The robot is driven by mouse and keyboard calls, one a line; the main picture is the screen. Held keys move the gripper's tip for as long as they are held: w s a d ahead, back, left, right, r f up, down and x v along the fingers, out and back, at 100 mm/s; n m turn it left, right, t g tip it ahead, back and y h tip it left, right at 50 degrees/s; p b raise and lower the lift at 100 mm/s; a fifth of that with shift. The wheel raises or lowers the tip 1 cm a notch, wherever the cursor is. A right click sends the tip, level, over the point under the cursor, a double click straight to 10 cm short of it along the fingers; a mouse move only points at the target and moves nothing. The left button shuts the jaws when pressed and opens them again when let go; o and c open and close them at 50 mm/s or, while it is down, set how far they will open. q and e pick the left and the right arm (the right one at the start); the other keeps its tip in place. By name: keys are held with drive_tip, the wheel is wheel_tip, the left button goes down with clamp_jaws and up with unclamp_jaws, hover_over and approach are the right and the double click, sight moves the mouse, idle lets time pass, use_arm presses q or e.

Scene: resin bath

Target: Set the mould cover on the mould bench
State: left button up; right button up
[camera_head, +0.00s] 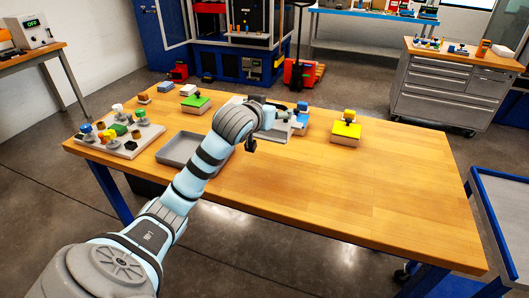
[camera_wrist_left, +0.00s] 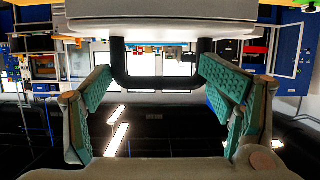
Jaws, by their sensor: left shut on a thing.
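The mould bench (camera_head: 350,190) is the wooden-topped table across the head view. My left gripper (camera_head: 266,122) is over its back middle part, mostly hidden behind my own wrist. In the left wrist view the gripper's teal-padded fingers (camera_wrist_left: 157,80) stand on either side of a black U-shaped handle (camera_wrist_left: 160,83). The handle is fixed to a pale grey slab (camera_wrist_left: 165,22), which I take for the mould cover. In the head view a pale grey piece (camera_head: 279,134) shows beside the gripper; whether it touches the bench is hard to tell. My right gripper is not in view.
A grey tray (camera_head: 183,158) lies left of the gripper. A board of coloured knobs (camera_head: 118,146) is at the left end. A green block (camera_head: 196,106) and a yellow block (camera_head: 346,131) stand at the back. A blue-framed cart (camera_head: 490,205) stands right.

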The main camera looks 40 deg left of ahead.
use_arm(q)
wheel_tip(320, 180, down, 17)
drive_tip(key=b, duration=0.3)
drive_tip(key=shift+b, duration=0.35)
drive_tip(key=shift+r, duration=0.1)
drive_tip(key=o, duration=2)
drive_tip(key=shift+o, duration=0.2)
drive_tip(key=shift+s, duration=0.1)
drive_tip(key=p+v, duration=0.2)
drive_tip(key=v, duration=1)
drive_tip(key=shift+p, duration=0.4)
